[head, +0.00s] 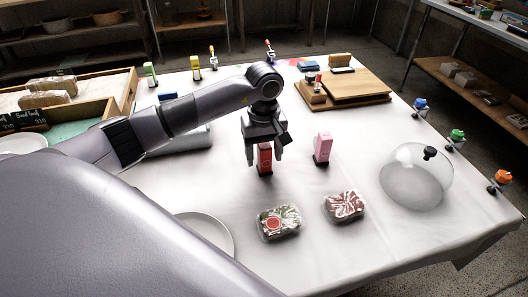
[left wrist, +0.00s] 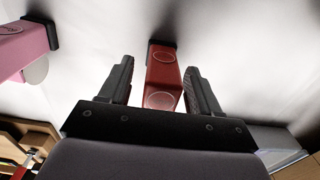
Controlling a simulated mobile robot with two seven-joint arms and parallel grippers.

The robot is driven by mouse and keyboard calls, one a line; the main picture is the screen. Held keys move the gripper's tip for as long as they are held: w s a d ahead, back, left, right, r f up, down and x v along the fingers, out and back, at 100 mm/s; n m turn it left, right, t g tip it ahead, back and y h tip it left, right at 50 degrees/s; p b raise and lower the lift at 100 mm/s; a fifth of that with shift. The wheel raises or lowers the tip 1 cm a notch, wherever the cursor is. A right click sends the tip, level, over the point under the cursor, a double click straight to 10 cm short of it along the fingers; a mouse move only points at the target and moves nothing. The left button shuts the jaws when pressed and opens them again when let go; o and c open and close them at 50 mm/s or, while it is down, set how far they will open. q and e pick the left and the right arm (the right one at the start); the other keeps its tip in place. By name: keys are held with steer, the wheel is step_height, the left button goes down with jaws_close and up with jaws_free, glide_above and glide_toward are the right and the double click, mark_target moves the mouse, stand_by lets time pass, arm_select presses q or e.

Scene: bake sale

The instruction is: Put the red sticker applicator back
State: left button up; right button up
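The red sticker applicator (head: 264,160) stands upright on the white-covered table, its dark base on the cloth. It also shows in the left wrist view (left wrist: 163,78). My left gripper (head: 264,161) is above it, pointing down, with one finger on each side of it. In the left wrist view the fingers (left wrist: 160,72) are apart, and a gap shows between each finger and the red body. The upper part of the applicator is partly hidden by the gripper in the head view. My right gripper is not in view.
A pink applicator (head: 323,148) stands just right of the red one. Two clear packs, one with a red round sticker (head: 278,222) and one without (head: 344,206), lie in front. A glass dome (head: 416,176) is at right, wooden boards (head: 345,87) behind, a plate (head: 205,232) front left.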

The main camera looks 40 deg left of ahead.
arm_select(q)
step_height(320, 180, up, 12)
steer(key=shift+r+p, duration=0.2)
steer(key=shift+p, duration=0.1)
stand_by(0.4)
steer(key=shift+s, duration=0.1)
stand_by(0.4)
